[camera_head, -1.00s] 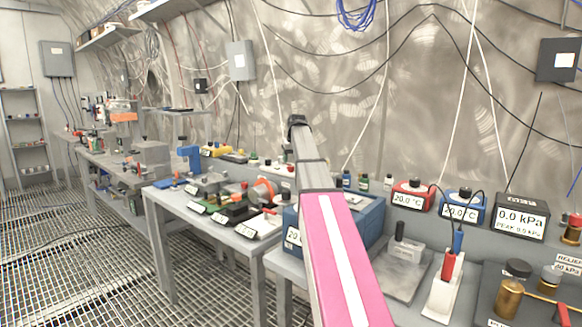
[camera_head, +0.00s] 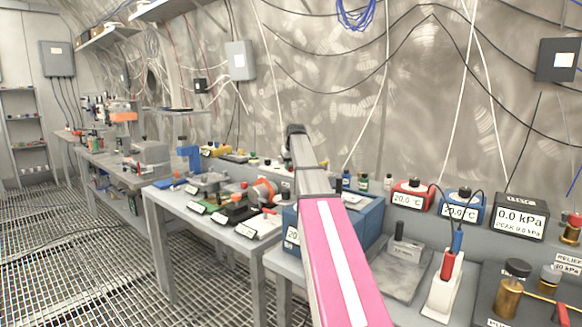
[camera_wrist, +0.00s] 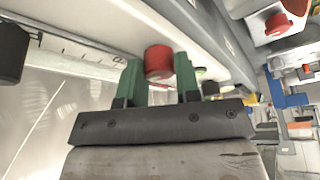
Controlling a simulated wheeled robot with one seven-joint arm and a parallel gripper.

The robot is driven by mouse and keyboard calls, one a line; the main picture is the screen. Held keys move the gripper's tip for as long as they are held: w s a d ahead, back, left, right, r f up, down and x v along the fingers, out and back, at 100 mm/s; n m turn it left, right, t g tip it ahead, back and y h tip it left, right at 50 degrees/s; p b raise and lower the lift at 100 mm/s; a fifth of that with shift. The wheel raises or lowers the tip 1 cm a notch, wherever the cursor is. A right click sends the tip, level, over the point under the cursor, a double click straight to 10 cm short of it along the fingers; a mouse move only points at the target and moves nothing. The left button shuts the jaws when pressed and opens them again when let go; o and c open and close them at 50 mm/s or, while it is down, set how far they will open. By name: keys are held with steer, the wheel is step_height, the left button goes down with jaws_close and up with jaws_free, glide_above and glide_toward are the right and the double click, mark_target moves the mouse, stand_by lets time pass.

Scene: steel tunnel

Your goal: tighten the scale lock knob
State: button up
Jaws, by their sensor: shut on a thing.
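In the wrist view a red round knob (camera_wrist: 158,61) sits between the two green fingers of my gripper (camera_wrist: 159,76), and I take it to be the scale lock knob. My gripper is shut on it, with one finger on each side. Beside it, to the left, runs a pale strip with dark tick marks (camera_wrist: 75,46), which looks like a scale. In the head view my arm reaches away toward the back wall. My fingers and the held knob are hidden there behind the arm.
In the wrist view a dark cylinder (camera_wrist: 12,52) is at the far left, and small caps stand right of the fingers. In the head view a blue box (camera_head: 368,225) stands right beside my arm. Benches with several devices line the wall. The grated floor (camera_head: 90,270) at left is clear.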

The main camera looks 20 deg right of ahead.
steer(key=shift+m, duration=0.3)
steer(key=m+h, duration=0.1)
steer(key=m, duration=0.2)
steer(key=shift+a+m+h, duration=0.1)
steer(key=shift+m+h, duration=0.2)
steer(key=m+h, duration=0.1)
steer(key=m, duration=0.1)
steer(key=m+g, duration=0.1)
steer(key=m, duration=0.2)
steer(key=shift+w+a+h, duration=0.1)
steer(key=shift+w+h, duration=0.05)
steer(key=shift+h, duration=0.25)
steer(key=m+g, duration=0.1)
steer(key=m, duration=0.2)
steer(key=m+g+h, duration=0.1)
steer(key=m, duration=0.1)
steer(key=shift+w+m, duration=0.15)
steer(key=shift+m, duration=0.25)
steer(key=shift+m+g, duration=0.9)
steer(key=shift+m, duration=1.1)
steer(key=o, duration=0.9)
steer(key=shift+a+r, duration=0.1)
